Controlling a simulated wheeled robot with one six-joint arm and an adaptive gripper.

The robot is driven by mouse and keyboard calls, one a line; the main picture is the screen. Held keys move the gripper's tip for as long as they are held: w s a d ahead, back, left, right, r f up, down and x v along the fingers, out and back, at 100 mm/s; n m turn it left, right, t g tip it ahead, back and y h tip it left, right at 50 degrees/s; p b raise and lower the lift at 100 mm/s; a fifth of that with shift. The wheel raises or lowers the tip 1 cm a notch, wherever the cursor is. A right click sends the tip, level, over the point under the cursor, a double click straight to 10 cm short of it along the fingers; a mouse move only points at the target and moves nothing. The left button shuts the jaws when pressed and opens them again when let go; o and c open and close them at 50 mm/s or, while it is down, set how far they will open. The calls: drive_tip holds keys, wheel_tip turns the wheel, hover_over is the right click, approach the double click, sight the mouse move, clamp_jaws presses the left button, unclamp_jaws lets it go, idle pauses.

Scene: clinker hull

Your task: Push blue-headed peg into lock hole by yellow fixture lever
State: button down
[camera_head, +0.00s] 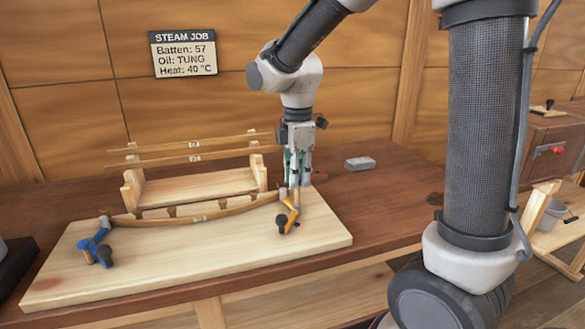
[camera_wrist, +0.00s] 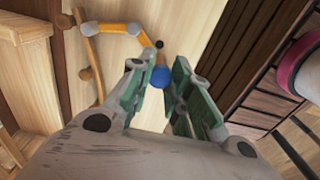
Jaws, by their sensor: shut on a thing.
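My gripper (camera_head: 298,180) points down over the right end of the pale board, beside the yellow fixture lever (camera_head: 291,212). In the wrist view my gripper (camera_wrist: 159,72) is shut, its green-padded fingertips on either side of the blue-headed peg (camera_wrist: 161,77). Only the round blue head shows clearly; the peg's shaft is hidden. The yellow lever also shows in the wrist view (camera_wrist: 112,28), left of and beyond the peg. A small dark round spot (camera_wrist: 159,44), which looks like the lock hole, lies on the board just beyond the blue head. I cannot tell the peg's height above it.
The pale board (camera_head: 190,268) lies on the brown bench (camera_head: 385,215). A curved batten (camera_head: 235,211) runs from the blue fixture lever (camera_head: 96,247) to the yellow one. A wooden rack (camera_head: 198,187) stands behind. A grey block (camera_head: 360,163) lies right of my gripper.

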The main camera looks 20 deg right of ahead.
sight(297, 200)
drive_tip(key=shift+f, duration=2.8)
drive_tip(key=shift+f, duration=0.2)
drive_tip(key=shift+f, duration=0.3)
drive_tip(key=shift+f, duration=0.9)
drive_tip(key=c, duration=1.3)
unclamp_jaws()
drive_tip(key=shift+o, duration=0.2)
drive_tip(key=shift+r, duration=0.1)
drive_tip(key=shift+r, duration=3.95)
